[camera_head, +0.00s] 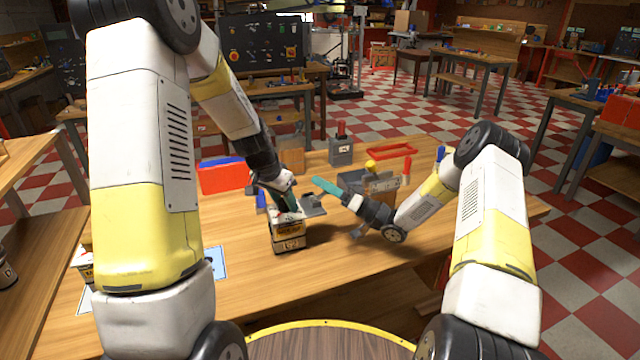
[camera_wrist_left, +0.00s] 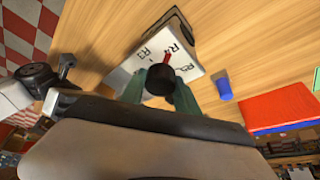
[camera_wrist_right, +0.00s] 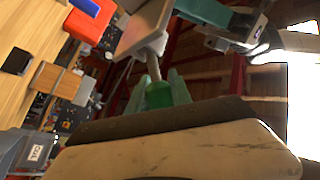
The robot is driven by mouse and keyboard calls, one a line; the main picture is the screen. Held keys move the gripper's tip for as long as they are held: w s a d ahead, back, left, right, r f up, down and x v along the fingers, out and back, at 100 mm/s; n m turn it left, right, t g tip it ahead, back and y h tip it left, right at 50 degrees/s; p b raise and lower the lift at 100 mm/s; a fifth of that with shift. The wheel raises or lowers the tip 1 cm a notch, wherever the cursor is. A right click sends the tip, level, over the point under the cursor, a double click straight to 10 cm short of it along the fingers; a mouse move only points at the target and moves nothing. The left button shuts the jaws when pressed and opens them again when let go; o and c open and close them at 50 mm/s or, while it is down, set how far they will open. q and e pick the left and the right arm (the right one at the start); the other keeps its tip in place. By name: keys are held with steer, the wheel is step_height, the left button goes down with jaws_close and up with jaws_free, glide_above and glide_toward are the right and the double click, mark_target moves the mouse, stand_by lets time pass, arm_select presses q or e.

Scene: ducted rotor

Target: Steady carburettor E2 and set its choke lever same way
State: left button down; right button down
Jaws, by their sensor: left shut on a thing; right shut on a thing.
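The carburettor (camera_head: 289,243) is a small box with a label that seems to read E2, standing on the wooden table. My left gripper (camera_head: 284,197) is above it. In the left wrist view its green fingers (camera_wrist_left: 160,88) are shut on a black knob (camera_wrist_left: 158,80) over the white marked top plate (camera_wrist_left: 150,52); a red pointer (camera_wrist_left: 167,57) shows near the R4 mark. My right gripper (camera_head: 330,189) is at the carburettor's right. In the right wrist view its fingers (camera_wrist_right: 158,92) are shut on a green handle (camera_wrist_right: 159,96) with a grey shaft (camera_wrist_right: 153,66), which appears to meet the block's side.
A red bin with blue contents (camera_head: 224,177) and a blue piece (camera_head: 261,199) stand behind left. A grey box with a red handle (camera_head: 341,151), a red frame (camera_head: 391,150) and a grey bin stand behind right.

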steer(key=shift+d+f+m+t, duration=0.15)
steer(key=shift+m+t, duration=0.15)
steer(key=c, duration=1.1)
jaws_free()
steer(key=shift+c, duration=0.2)
steer(key=v, duration=1.2)
steer(key=shift+w, duration=0.1)
arm_select(q)
steer(key=c, duration=0.8)
jaws_free()
